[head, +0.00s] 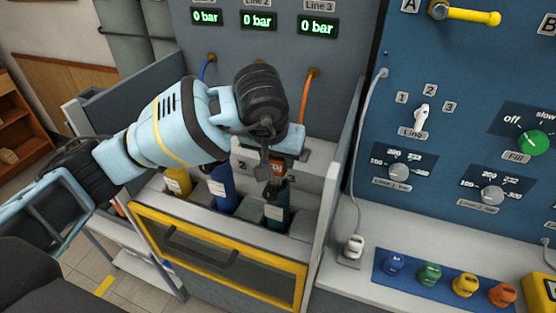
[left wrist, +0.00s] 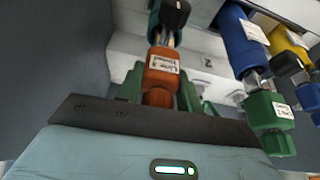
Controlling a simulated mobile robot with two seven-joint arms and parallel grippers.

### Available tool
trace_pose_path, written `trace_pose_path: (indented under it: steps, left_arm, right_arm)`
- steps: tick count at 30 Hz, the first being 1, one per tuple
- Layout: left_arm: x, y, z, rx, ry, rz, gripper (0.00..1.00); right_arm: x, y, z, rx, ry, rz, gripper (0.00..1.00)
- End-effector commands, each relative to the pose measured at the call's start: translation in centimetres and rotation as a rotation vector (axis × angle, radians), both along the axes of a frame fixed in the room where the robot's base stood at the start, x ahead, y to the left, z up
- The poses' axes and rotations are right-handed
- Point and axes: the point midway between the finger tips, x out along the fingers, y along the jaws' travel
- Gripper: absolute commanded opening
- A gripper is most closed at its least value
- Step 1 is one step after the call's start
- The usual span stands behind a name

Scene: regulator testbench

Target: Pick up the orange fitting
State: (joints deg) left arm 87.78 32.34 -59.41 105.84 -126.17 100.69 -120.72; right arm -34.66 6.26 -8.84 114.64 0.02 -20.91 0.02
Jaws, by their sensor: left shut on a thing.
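The orange fitting (left wrist: 162,72), with a white label, sits on the neck of a dark green bottle (head: 277,208). In the head view only a small part of this fitting (head: 278,170) shows below my gripper. My left gripper (left wrist: 160,92) has its green fingers on both sides of the fitting and is shut on it; in the head view the gripper (head: 277,160) is above the green bottle, partly hidden by my wrist. Another orange fitting (head: 502,295) stands on the blue mat (head: 383,268) at the lower right. My right gripper is not in view.
A blue bottle (head: 222,185) with a green fitting (left wrist: 270,112) and a yellow bottle (head: 178,182) with a blue fitting (left wrist: 290,65) stand beside it. Grey side walls and a yellow-framed front panel (head: 215,258) enclose the bay. An orange hose (head: 305,92) hangs behind.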

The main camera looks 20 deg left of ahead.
Motion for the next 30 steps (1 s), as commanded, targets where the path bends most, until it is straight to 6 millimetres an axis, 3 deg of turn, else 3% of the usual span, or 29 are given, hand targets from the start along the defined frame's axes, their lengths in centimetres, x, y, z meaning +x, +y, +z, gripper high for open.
trace_pose_path:
  steps: [11, 20, 30]
  left_arm:
    - [0.1, 0.0, 0.5, 0.0, -0.004, 0.001, 0.05]
    - [0.1, 0.0, 3.8, 0.0, -0.005, 0.0, 0.05]
    - [-6.2, 2.8, 4.1, 0.0, -0.002, -0.001, 0.05]
  right_arm:
    - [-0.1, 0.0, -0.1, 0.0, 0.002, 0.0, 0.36]
    - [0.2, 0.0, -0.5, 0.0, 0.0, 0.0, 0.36]
    - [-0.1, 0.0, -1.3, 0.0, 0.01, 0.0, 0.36]
